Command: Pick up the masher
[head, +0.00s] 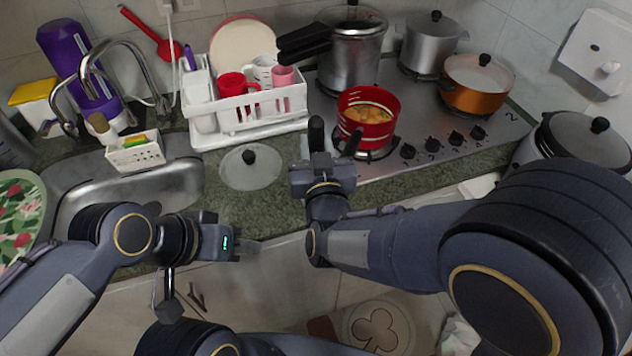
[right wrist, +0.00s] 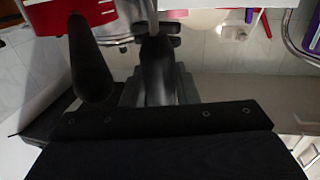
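I cannot pick out a masher with certainty in either view. A red long-handled utensil (head: 146,30) hangs on the back wall at upper left; its head is too small to identify. My right gripper (head: 334,138) is above the counter's front part, just left of and in front of the red pot (head: 372,116). Its two dark fingers are apart with nothing seen between them; they also show in the right wrist view (right wrist: 125,65). My left gripper (head: 245,246) is low at the counter's front edge, seen side-on, and its finger gap is unclear.
The red pot with yellow food, a pressure cooker (head: 352,55) and an orange pot (head: 476,84) stand on the stove (head: 430,125). A white dish rack (head: 250,110) with cups is behind a glass lid (head: 250,172). A sink (head: 150,190) is at left.

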